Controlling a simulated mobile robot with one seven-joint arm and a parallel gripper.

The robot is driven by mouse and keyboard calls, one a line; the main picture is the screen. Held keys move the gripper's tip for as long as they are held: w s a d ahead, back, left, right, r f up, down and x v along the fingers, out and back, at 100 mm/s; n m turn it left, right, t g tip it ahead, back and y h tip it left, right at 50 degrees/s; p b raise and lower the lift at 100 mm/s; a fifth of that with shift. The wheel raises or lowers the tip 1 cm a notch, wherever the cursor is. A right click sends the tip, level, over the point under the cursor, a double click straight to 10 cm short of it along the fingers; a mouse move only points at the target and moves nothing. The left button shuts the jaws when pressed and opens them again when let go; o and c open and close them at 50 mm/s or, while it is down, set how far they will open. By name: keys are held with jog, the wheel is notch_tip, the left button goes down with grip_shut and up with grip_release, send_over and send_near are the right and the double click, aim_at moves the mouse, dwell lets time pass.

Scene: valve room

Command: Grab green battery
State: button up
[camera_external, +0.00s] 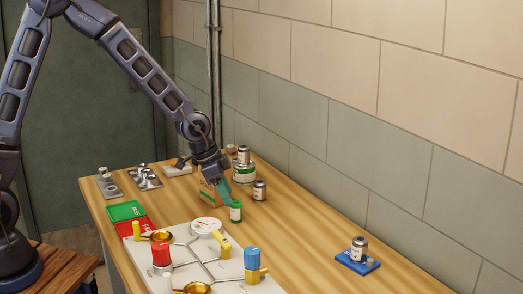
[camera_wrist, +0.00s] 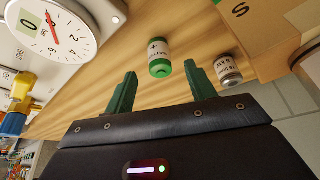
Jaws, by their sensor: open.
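The green battery (camera_external: 236,213) is a small cylinder with a white label and a green end. It stands on the wooden table beside my gripper (camera_external: 225,193). In the wrist view the green battery (camera_wrist: 160,57) is just beyond the gap between the two green fingers of my gripper (camera_wrist: 162,80). The fingers are apart with nothing between them. In the external view my gripper reaches down close to the battery's top left.
A grey-labelled can (camera_wrist: 227,70) stands near the green battery, with a cardboard box (camera_wrist: 270,35) beside it. A round gauge (camera_external: 206,226) sits on a white pipe panel (camera_external: 215,268). A blue tray (camera_external: 358,262) holds a can.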

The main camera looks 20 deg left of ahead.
aim_at(236, 209)
jog(key=shift+x, duration=3.25)
jog(key=shift+d+r, duration=0.15)
jog(key=shift+d, duration=0.05)
jog(key=c, duration=1.1)
